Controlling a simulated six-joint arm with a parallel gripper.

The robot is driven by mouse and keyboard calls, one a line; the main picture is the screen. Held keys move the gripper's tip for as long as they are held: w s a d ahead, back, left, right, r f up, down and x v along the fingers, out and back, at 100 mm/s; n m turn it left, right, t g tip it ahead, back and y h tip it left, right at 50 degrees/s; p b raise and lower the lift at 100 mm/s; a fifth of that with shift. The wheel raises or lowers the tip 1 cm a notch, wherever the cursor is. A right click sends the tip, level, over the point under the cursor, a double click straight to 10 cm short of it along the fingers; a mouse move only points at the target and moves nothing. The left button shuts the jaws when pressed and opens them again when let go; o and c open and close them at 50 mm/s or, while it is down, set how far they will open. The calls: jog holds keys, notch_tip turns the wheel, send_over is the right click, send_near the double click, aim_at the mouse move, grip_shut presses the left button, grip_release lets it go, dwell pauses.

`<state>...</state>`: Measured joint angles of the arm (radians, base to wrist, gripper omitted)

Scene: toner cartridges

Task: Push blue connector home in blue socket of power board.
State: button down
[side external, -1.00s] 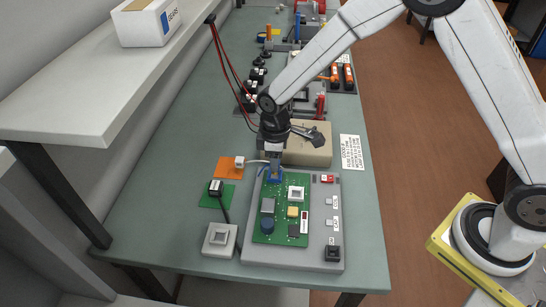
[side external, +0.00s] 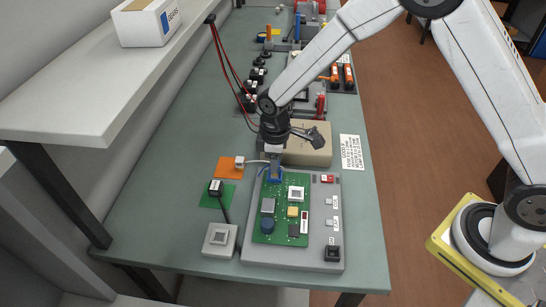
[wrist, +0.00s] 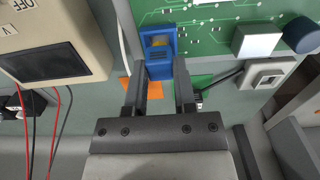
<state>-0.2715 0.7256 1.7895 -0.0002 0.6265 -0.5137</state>
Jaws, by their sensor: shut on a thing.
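The green power board (side external: 279,215) lies on a grey fixture (side external: 315,255), with its blue socket (side external: 275,181) at the board's far left corner. My gripper (side external: 275,170) points down over that socket. In the wrist view, my gripper (wrist: 157,75) is shut on the blue connector (wrist: 160,71), which sits between the fingertips at the socket. A pale cable (wrist: 122,45) shows beside the left finger.
A beige box (side external: 306,150) stands close behind the board. An orange pad (side external: 229,167) with a white connector and a green pad (side external: 216,196) with a black-and-white part lie to the left. A grey socketed block (side external: 220,239) is at front left.

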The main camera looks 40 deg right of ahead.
jog(key=shift+f, duration=0.7)
dwell(0.6)
jog(key=shift+c, duration=1.8)
grip_release()
jog(key=shift+r, duration=0.1)
jog(key=shift+r, duration=3.85)
